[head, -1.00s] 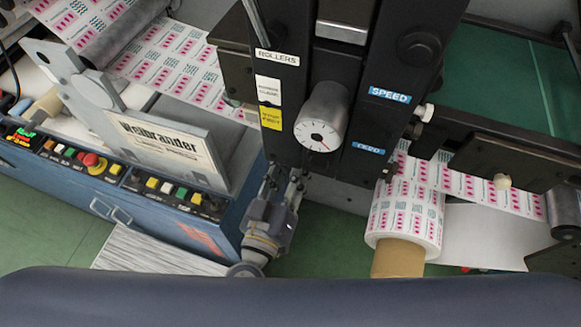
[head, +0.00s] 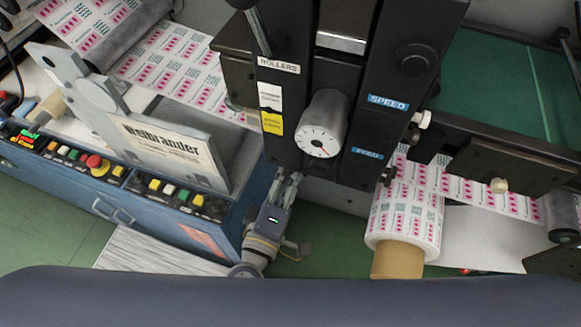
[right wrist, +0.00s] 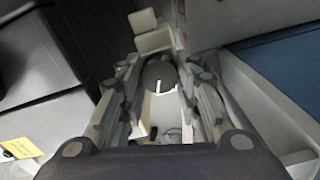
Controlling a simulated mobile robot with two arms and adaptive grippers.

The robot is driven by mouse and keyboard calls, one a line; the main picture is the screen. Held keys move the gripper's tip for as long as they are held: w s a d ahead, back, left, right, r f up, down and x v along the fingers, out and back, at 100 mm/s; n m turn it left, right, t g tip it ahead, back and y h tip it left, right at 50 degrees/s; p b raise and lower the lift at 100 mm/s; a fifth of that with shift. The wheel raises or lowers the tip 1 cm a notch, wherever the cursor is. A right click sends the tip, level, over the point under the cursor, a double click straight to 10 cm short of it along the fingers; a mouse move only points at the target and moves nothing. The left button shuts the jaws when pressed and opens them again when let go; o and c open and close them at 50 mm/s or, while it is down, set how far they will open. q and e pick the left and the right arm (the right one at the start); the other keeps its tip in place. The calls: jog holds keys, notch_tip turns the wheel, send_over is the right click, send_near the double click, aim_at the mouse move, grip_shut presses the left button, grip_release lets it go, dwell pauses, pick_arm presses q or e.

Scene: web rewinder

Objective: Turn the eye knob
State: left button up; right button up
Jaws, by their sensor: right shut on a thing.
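A dark round knob with a white line on its face (right wrist: 160,72), which fits the eye knob, sits between my right gripper's fingers in the right wrist view. My right gripper (right wrist: 160,88) is shut on it, one finger on each side. In the head view my right gripper (head: 288,178) reaches up from below to the lower edge of the black panel (head: 290,110). The knob itself is hidden there. My left gripper is not in view.
A large silver dial (head: 322,125) with a white face sticks out above my right gripper. The blue console (head: 200,225) with several buttons stands close on the left. A printed label roll (head: 405,220) hangs to the right.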

jog(key=shift+n, duration=0.7)
jog(key=o, duration=1.1)
jog(key=shift+c, duration=0.2)
jog(key=v, duration=1.2)
